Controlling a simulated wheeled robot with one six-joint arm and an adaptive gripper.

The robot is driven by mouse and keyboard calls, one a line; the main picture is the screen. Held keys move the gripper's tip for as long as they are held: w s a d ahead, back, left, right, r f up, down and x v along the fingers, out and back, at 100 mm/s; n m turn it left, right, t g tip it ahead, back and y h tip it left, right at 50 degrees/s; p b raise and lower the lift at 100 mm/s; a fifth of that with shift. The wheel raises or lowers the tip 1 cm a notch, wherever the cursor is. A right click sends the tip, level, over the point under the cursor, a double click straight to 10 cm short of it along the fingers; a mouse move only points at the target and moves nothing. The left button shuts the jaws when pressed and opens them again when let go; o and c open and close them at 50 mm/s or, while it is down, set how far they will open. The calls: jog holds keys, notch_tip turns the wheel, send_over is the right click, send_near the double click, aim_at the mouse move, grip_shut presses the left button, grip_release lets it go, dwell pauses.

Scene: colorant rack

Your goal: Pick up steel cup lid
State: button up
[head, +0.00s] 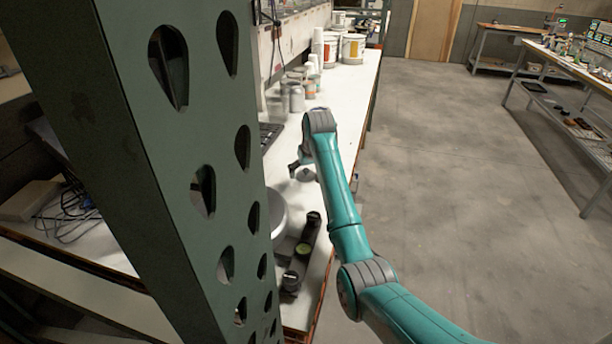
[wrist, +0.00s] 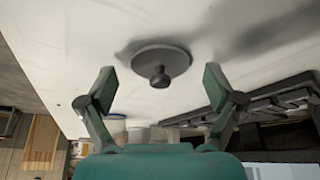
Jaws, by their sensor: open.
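The steel cup lid is a round grey disc with a dark knob in its middle. It lies on the white bench top (wrist: 60,45) in the wrist view, where the lid (wrist: 178,60) shows between and just beyond my fingertips, with the knob toward me. In the head view the lid (head: 306,175) is a small grey shape below my gripper (head: 300,164). My gripper (wrist: 159,80) is open and empty, one finger on each side of the lid in the wrist view. I see no contact between fingers and lid.
A dark rack-like object (wrist: 265,100) lies right of my fingers in the wrist view. In the head view, cups and cans (head: 297,98) and white buckets (head: 353,48) stand farther along the bench. A perforated green post (head: 150,150) blocks the left side.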

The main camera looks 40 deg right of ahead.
jog(key=c, duration=1.3)
